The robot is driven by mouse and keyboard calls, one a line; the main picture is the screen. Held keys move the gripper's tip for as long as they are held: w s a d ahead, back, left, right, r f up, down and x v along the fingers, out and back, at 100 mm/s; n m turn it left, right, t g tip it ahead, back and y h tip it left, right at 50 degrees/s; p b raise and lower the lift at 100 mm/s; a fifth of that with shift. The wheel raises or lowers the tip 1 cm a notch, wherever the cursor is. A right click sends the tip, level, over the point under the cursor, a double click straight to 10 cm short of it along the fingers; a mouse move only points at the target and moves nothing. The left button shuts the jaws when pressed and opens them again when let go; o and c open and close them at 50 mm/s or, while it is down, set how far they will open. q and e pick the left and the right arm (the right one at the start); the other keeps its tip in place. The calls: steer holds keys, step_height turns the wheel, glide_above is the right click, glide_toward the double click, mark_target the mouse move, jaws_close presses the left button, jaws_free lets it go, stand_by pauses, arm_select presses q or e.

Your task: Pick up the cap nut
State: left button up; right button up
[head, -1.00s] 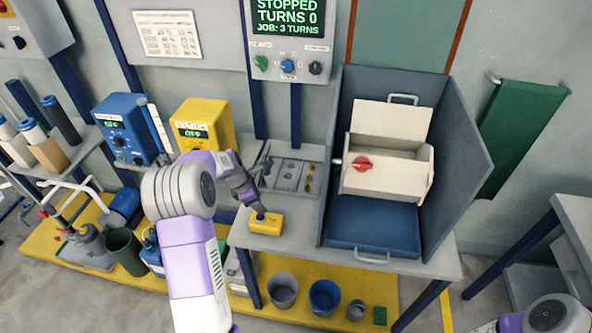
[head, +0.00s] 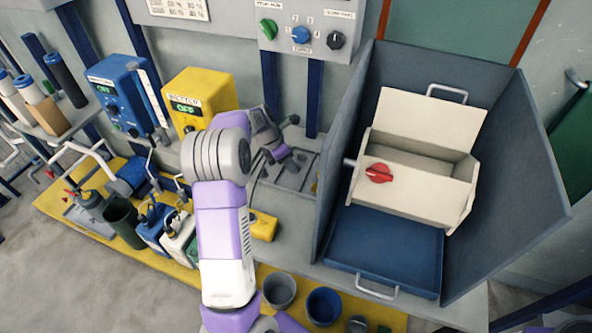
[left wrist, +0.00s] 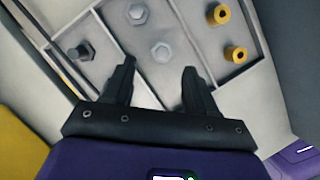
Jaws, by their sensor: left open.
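My left gripper (head: 290,160) is open and empty over the sectioned grey parts tray; its two fingers also show in the left wrist view (left wrist: 158,72). In that view, a small grey hex piece (left wrist: 160,52) lies in the middle compartment, just beyond and between the fingertips. It looks like the cap nut, but its top is too small to be sure. Two brass rings (left wrist: 235,54) lie in the right compartment. My right gripper is out of view.
The tray (head: 296,180) sits against the tall grey side wall of a booth (head: 345,130) holding a cream barrel box (head: 415,185) and a blue tray (head: 385,250). A yellow box (head: 263,226) lies on the bench in front. A yellow control unit (head: 200,95) stands left.

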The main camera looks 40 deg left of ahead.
arm_select(q)
steer(key=b+x, duration=0.1)
steer(key=x, duration=0.2)
steer(key=shift+w+d+f, duration=0.1)
steer(key=shift+d+f, duration=0.05)
steer(key=shift+f, duration=0.1)
steer(key=shift+r, duration=0.1)
jaws_close()
step_height(320, 180, up, 10)
steer(key=p, duration=0.4)
